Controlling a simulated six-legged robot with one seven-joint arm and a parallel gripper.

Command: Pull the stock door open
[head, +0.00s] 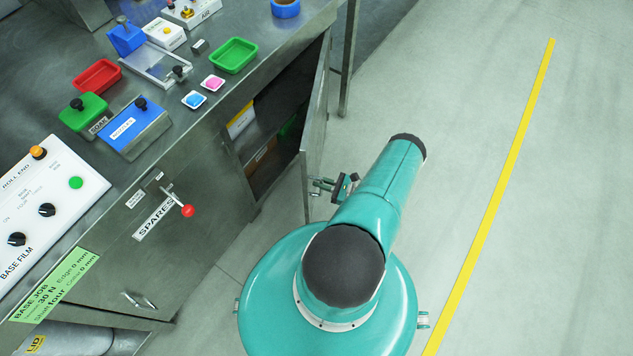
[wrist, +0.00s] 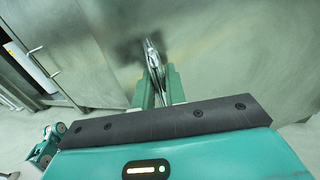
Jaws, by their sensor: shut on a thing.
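The stock door (head: 314,112) is a grey metal cupboard door. In the head view it stands swung well out from the bench front, showing the dark cupboard inside (head: 268,125). My gripper (head: 325,186) is at the door's outer face, partly hidden by my arm. In the wrist view its two green fingers (wrist: 157,84) are closed around the upright metal handle (wrist: 152,52) on the door panel (wrist: 215,50). The handle's lower part is hidden between the fingers.
The cupboard holds a yellow-and-white box (head: 241,119) and other items in shadow. The spares door (head: 165,225) with a red-knobbed latch (head: 187,210) is shut. Trays and control boxes cover the bench top. Floor right of my arm is clear, with a yellow line (head: 500,190).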

